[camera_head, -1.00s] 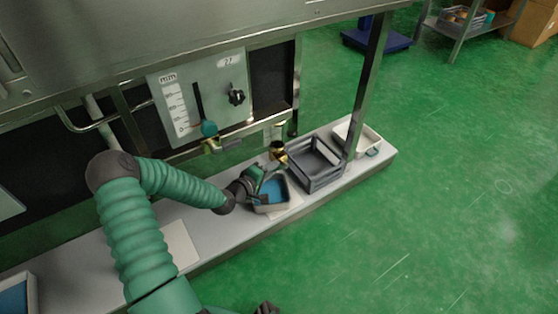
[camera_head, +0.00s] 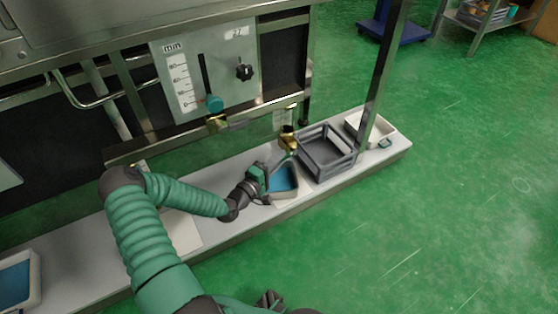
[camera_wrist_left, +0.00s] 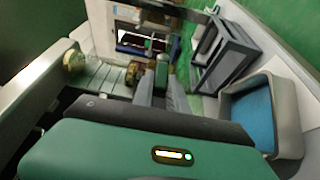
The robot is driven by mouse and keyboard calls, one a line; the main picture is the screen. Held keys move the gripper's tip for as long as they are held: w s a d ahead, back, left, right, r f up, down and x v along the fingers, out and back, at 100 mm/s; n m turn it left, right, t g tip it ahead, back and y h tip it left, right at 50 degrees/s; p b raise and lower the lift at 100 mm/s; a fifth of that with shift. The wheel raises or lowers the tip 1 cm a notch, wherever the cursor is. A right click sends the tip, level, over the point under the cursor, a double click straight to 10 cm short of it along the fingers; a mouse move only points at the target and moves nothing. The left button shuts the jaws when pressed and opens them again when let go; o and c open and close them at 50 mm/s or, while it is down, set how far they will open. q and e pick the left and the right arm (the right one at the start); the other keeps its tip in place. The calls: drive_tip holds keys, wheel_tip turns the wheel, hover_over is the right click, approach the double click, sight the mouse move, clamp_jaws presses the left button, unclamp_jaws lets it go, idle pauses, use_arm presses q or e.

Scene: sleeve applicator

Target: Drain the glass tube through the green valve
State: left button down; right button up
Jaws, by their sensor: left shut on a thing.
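The glass tube (camera_wrist_left: 100,76) shows in the left wrist view between two brass fittings (camera_wrist_left: 74,62). In the head view its lower brass fitting (camera_head: 288,142) shows under the bench frame, above a tray. A green valve handle (camera_wrist_left: 162,72) is between my left fingertips in the left wrist view. My left gripper (camera_head: 284,158) is shut on this handle, beside the brass fitting. The fingers hide part of the handle, and the liquid level in the tube cannot be made out.
A tray with blue inside (camera_head: 296,192) stands below my left gripper; it also shows in the left wrist view (camera_wrist_left: 290,120). A grey crate (camera_head: 345,165) and white tray (camera_head: 395,138) stand to its right. A scale panel (camera_head: 185,100) with a black knob (camera_head: 244,72) is above.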

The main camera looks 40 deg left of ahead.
use_arm(q)
drive_tip(key=shift+s+a+f, duration=0.1)
drive_tip(key=shift+a+f, duration=0.1)
drive_tip(key=shift+a, duration=0.15)
drive_tip(key=c, duration=1.7)
unclamp_jaws()
drive_tip(key=o, duration=0.4)
drive_tip(key=shift+d+r, duration=0.1)
drive_tip(key=shift+d, duration=0.05)
drive_tip(key=shift+s+p, duration=0.2)
drive_tip(key=shift+p, duration=0.1)
drive_tip(key=s+p, duration=0.2)
drive_tip(key=s, duration=0.3)
drive_tip(key=s+p, duration=0.3)
drive_tip(key=s, duration=0.3)
drive_tip(key=s+p, duration=0.2)
drive_tip(key=s, duration=0.3)
drive_tip(key=shift+s+f, duration=0.2)
drive_tip(key=shift+f, duration=0.05)
